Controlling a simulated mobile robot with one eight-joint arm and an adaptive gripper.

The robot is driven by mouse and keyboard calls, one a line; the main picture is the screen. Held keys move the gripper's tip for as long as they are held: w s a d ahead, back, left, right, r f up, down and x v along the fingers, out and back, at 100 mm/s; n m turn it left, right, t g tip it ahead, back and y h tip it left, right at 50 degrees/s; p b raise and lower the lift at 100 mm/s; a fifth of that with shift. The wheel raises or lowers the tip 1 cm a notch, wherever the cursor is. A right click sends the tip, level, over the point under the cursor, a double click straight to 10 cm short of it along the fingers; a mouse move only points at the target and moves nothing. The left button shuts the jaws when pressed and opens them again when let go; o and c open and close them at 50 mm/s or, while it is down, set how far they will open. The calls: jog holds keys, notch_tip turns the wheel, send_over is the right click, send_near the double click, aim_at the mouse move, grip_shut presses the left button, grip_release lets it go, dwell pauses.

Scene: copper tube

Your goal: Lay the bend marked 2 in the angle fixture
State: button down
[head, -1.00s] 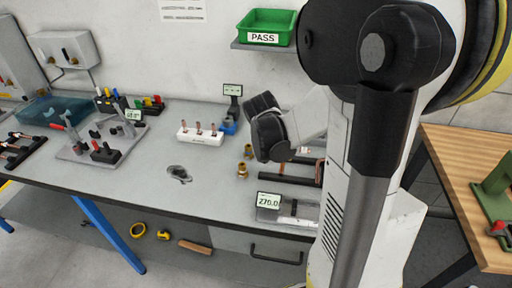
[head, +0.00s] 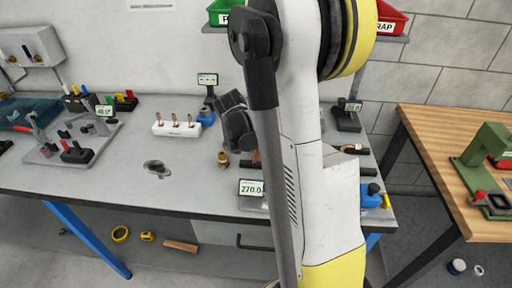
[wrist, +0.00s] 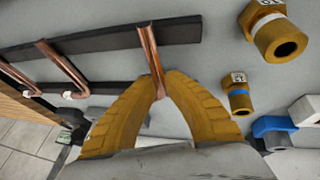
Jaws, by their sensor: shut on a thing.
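In the wrist view my gripper (wrist: 160,90) has its two yellow fingers closed on the lower end of a copper bend (wrist: 149,45). The bend's far end reaches over a black rack bar (wrist: 100,42); I cannot tell whether it touches the bar. I cannot read a number on it. Two other copper bends (wrist: 62,66) (wrist: 18,76) lie across the rack to the left, with white tags near their ends. In the head view a grey plate with black blocks and a small angle display (head: 85,147), likely the angle fixture, sits at the bench's left. My arm hides much of the rack there.
Brass fittings (wrist: 238,98) (wrist: 277,38) stand beside the gripper, near a blue part (wrist: 272,125). A white block with copper pieces (head: 177,128) stands mid-bench, behind a dark, flat item (head: 157,167). A display reading 270.0 (head: 251,188) is near the front edge.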

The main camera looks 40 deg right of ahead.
jog(key=c, duration=1.6)
grip_release()
jog(key=shift+f, duration=0.15)
jog(key=p+v, duration=0.4)
jog(key=v, duration=0.8)
jog(key=s+a+r+n+t+y, duration=0.1)
jog(key=s+a+r+n+t, duration=0.1)
jog(key=a, duration=0.6)
jog(key=s+a+r+n+t+y, duration=0.2)
jog(key=s+a+r+n, duration=0.1)
jog(key=a, duration=0.5)
jog(key=s+a+r+n+t+y, duration=0.2)
jog(key=s+a+r+n, duration=0.1)
jog(key=a, duration=0.5)
jog(key=shift+s+r+n, duration=0.2)
jog(key=shift+s+n, duration=0.6)
jog(key=shift+s, duration=0.6)
jog(key=shift+o, duration=1.2)
